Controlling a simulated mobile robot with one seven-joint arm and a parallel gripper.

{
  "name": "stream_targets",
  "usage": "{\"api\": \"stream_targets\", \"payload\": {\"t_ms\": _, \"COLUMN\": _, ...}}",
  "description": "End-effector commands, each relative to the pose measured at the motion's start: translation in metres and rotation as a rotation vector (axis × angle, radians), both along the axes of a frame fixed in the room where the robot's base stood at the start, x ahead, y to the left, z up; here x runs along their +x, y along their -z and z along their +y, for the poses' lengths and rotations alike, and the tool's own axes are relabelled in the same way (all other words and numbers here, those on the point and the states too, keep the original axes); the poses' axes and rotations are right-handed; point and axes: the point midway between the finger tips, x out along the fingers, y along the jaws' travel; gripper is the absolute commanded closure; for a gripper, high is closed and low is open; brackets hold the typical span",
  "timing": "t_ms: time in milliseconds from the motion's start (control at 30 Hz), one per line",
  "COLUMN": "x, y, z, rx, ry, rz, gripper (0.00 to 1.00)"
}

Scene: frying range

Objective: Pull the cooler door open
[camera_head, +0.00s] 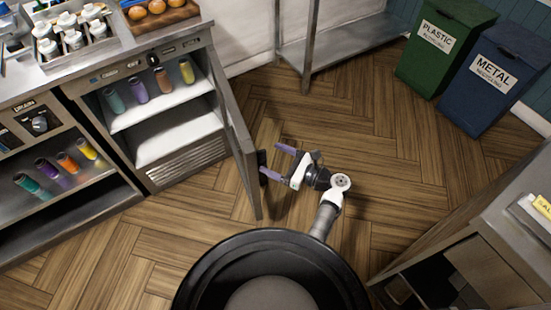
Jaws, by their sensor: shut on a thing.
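The cooler (165,149) is a low steel cabinet under the counter at the left, with coloured bottles on its upper shelf. Its door (238,150) is swung wide open and stands out into the room, hinged at the cooler's right side. A dark handle (262,158) sits on the door's outer face, towards its free edge. My gripper (270,159) reaches in from the right, with its purple fingers at the handle and shut on it. The fingers' exact contact with the handle is too small to make out.
Green plastic (440,40) and blue metal (490,75) recycling bins stand at the back right. A steel rack (345,45) stands at the back. A steel cabinet (480,230) is at the lower right. The wooden floor (350,140) between is clear.

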Motion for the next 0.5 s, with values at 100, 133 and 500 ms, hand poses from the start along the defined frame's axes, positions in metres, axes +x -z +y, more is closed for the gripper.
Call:
{"api": "stream_targets", "payload": {"t_ms": 100, "x": 0.007, "y": -0.005, "z": 0.001, "rx": -0.002, "ry": 0.010, "rz": -0.010, "gripper": 0.40}}
{"api": "stream_targets", "payload": {"t_ms": 133, "x": 0.007, "y": -0.005, "z": 0.001, "rx": -0.002, "ry": 0.010, "rz": -0.010, "gripper": 0.40}}
{"api": "stream_targets", "payload": {"t_ms": 500, "x": -0.017, "y": -0.002, "z": -0.041, "rx": -0.002, "ry": 0.014, "rz": -0.012, "gripper": 0.64}}
